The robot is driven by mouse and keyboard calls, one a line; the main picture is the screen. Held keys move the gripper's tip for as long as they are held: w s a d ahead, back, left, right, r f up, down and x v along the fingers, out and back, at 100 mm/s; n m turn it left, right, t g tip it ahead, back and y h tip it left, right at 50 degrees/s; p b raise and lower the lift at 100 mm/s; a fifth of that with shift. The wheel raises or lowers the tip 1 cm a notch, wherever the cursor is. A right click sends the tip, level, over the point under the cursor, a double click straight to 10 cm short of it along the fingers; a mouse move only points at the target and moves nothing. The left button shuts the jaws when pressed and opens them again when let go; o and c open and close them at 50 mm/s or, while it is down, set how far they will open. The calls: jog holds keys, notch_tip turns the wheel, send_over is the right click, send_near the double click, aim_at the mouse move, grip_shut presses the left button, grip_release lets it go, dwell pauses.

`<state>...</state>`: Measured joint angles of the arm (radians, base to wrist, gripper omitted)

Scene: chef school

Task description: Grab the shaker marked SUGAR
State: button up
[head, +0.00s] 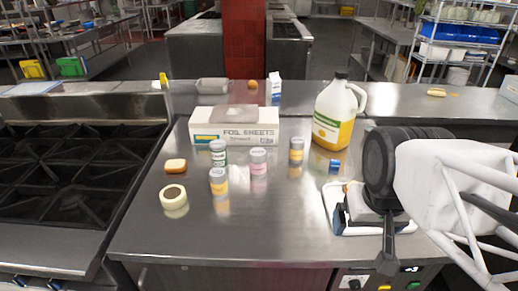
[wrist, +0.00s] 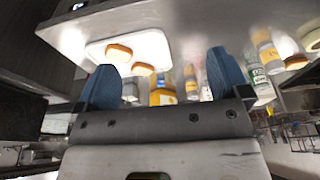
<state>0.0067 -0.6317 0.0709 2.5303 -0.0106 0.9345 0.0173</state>
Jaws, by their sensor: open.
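Several small shakers with grey lids stand on the steel counter: a green-and-white one (head: 218,153), a yellow one (head: 218,181), a pink-and-white one (head: 258,161) and another yellow one (head: 297,151). Their lettering is too small to read, so I cannot tell which says SUGAR. In the wrist view, a green-and-white shaker (wrist: 258,80) and a yellow one (wrist: 266,50) show beyond the right finger. My gripper (wrist: 165,80) is open, with nothing between its blue fingertips. It is at the counter's right side, apart from the shakers; my arm partly hides it in the head view.
A FOIL SHEETS box (head: 233,133) and a yellow-and-white jug (head: 337,113) stand behind the shakers. A tape roll (head: 174,197) and a bun (head: 176,166) lie left. A small blue item (head: 335,166) and a white tray (head: 348,228) are right. The front middle counter is clear.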

jog(key=w+a+f+n+t+y, duration=0.1)
jog(key=w+a+f+t, duration=0.2)
jog(key=w, duration=0.7)
jog(key=w+a+f+n+t, duration=0.15)
jog(key=w+a, duration=0.25)
jog(key=w, duration=0.6)
jog(key=n+t+y, duration=0.1)
jog(key=t+y, duration=0.2)
jog(key=t, duration=0.3)
send_near(259, 155)
jog(key=x, duration=0.4)
jog(key=shift+w+r, duration=0.1)
jog(key=shift+r, duration=0.1)
jog(key=shift+w+g, duration=0.1)
jog(key=shift+g, duration=0.15)
jog(key=shift+x, duration=1.15)
jog(key=shift+w+f, duration=0.1)
jog(key=shift+x, duration=2.5)
jog(key=c, duration=1.1)
